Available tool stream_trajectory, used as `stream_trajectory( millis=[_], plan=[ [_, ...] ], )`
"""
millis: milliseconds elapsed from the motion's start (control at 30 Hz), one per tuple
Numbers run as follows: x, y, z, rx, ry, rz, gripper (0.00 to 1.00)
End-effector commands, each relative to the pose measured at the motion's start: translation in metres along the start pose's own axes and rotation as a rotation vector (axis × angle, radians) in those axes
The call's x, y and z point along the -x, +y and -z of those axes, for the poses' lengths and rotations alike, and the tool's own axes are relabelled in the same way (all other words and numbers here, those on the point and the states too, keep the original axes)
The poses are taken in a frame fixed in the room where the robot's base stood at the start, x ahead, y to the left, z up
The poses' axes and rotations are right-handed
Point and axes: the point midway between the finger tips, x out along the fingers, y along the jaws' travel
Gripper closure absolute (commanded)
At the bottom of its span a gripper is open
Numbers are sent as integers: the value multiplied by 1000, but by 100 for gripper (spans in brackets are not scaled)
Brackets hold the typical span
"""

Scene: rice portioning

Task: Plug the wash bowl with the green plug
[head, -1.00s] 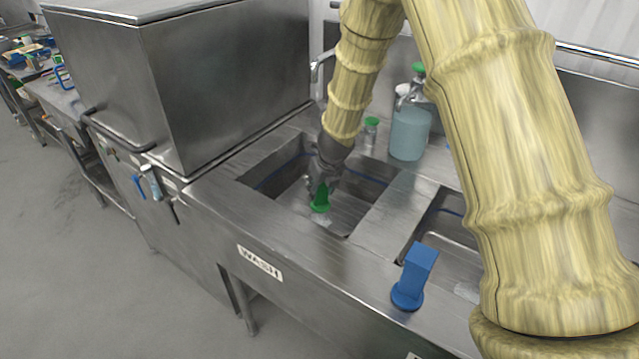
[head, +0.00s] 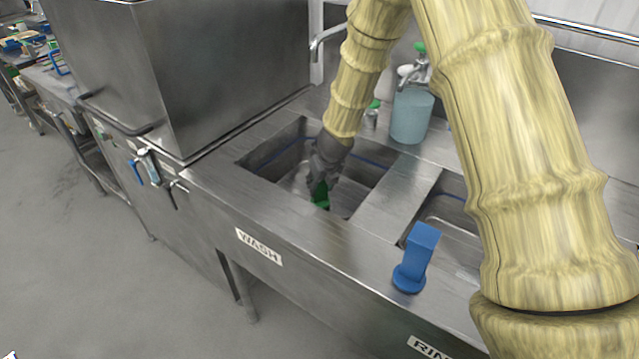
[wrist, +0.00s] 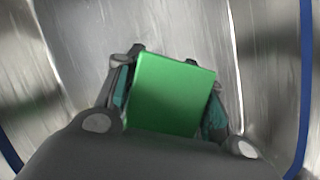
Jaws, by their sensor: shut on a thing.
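The green plug (head: 320,194) is inside the wash bowl (head: 274,158), the left basin behind the WASH label. My gripper (wrist: 165,100) is shut on the green plug, whose square green top (wrist: 172,92) fills the space between the fingers in the wrist view. In the head view my gripper (head: 322,182) reaches down into the bowl with the plug at its tip. The plug's lower end and the drain are hidden, so I cannot tell whether the plug touches the bowl floor.
A blue plug (head: 418,255) stands on the counter's front ledge by the rinse bowl (head: 452,213). A clear blue-liquid bottle (head: 410,117) and a small green-topped container (head: 371,114) stand behind. A tap (head: 328,38) and a large steel machine (head: 225,80) are at the back left.

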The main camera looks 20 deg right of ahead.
Motion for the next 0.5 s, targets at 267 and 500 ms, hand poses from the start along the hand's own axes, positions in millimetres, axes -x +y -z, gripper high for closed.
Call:
stream_trajectory(
  millis=[267,500],
  plan=[
    [0,0,0,0,0,0,95],
    [-4,1,-1,-1,0,-1,95]
  ],
)
